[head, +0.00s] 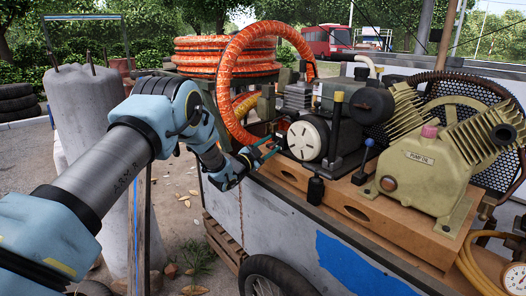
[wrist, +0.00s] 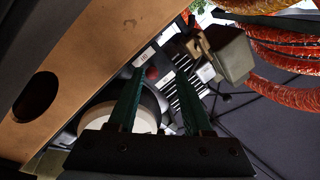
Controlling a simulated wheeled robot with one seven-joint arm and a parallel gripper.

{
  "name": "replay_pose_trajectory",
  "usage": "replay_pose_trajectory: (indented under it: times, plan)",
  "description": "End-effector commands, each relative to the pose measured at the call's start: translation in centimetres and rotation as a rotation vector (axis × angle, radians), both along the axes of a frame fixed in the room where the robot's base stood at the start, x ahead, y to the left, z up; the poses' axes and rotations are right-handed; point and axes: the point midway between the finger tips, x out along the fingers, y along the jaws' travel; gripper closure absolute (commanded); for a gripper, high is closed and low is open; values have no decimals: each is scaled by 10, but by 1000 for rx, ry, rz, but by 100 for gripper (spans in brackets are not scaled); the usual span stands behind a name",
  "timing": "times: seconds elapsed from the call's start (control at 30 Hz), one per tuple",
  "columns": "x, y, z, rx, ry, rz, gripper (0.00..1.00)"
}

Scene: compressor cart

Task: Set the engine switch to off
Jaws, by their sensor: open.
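The engine (head: 340,97) sits on the cart's wooden deck, with a round off-white slotted cover (head: 305,141) facing me. My gripper (head: 270,149) is open and empty, just left of that cover at the engine's near left end. In the wrist view, my gripper (wrist: 160,72) has its two green fingers apart. A small round red part (wrist: 152,73) shows between the fingertips, near white labels on a dark panel. It may be the engine switch, but its position cannot be read. I cannot make out a switch in the head view. The fingers partly hide the off-white cover (wrist: 128,118).
Coiled orange hose (head: 225,60) lies behind my gripper, with a loop hanging close to my wrist. The wooden deck edge (wrist: 85,65) runs close by in the wrist view.

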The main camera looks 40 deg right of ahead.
Motion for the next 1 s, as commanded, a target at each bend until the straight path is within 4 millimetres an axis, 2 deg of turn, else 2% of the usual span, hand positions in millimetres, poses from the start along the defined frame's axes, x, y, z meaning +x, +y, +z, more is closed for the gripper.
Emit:
replay_pose_trajectory:
  times: [0.4, 0.5, 0.7, 1.0]
  plan:
    - [-7, 75, -12, 3, 1, 3, 50]
    - [-8, 88, -13, 1, 0, 2, 50]
    - [-10, 100, -15, 1, 0, 1, 50]
    - [-10, 100, -14, 0, 0, 0, 50]
